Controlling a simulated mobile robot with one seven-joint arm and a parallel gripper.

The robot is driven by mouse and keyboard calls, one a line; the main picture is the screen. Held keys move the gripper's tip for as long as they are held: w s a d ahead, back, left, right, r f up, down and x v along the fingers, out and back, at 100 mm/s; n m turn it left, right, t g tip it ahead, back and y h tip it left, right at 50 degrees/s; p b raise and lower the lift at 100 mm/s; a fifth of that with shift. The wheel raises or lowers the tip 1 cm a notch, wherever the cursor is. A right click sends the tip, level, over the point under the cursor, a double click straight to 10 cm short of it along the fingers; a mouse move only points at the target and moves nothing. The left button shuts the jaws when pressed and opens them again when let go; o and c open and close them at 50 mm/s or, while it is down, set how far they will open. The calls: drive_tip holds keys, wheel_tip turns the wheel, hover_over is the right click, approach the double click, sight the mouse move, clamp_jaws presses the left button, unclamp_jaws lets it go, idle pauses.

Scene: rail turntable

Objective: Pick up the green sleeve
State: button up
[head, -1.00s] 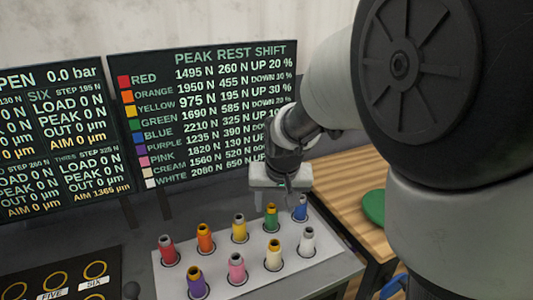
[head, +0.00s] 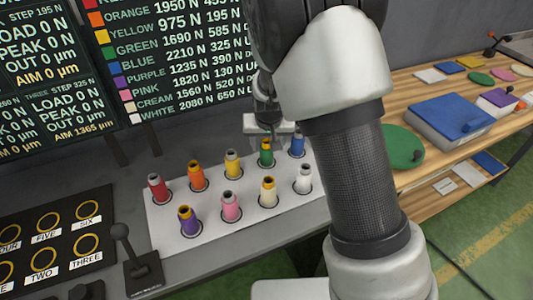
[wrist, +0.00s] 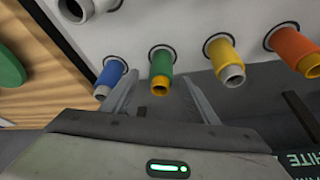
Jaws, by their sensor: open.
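The green sleeve (head: 265,153) stands upright in the back row of the white tray (head: 165,240), between the yellow sleeve (head: 233,163) and the blue sleeve (head: 297,145). My gripper (head: 270,138) is just behind and above it in the head view, partly hidden by the sleeves and my arm. In the wrist view my gripper (wrist: 160,77) is open, with a finger on either side of the green sleeve (wrist: 161,68). The sleeve's orange-yellow end faces the gripper. No contact with the fingers is visible.
The blue sleeve (wrist: 110,76) is close beside one finger. Orange (head: 197,176), red (head: 158,187), purple, pink, cream and white sleeves stand in the same tray. A lever (head: 125,245) is at the left. A wooden bench (head: 410,85) with a blue box (head: 450,118) is at the right.

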sight(266, 147)
drive_tip(key=shift+x, duration=2.95)
drive_tip(key=shift+w+a+r, duration=0.15)
drive_tip(key=shift+w+r, duration=0.1)
clamp_jaws()
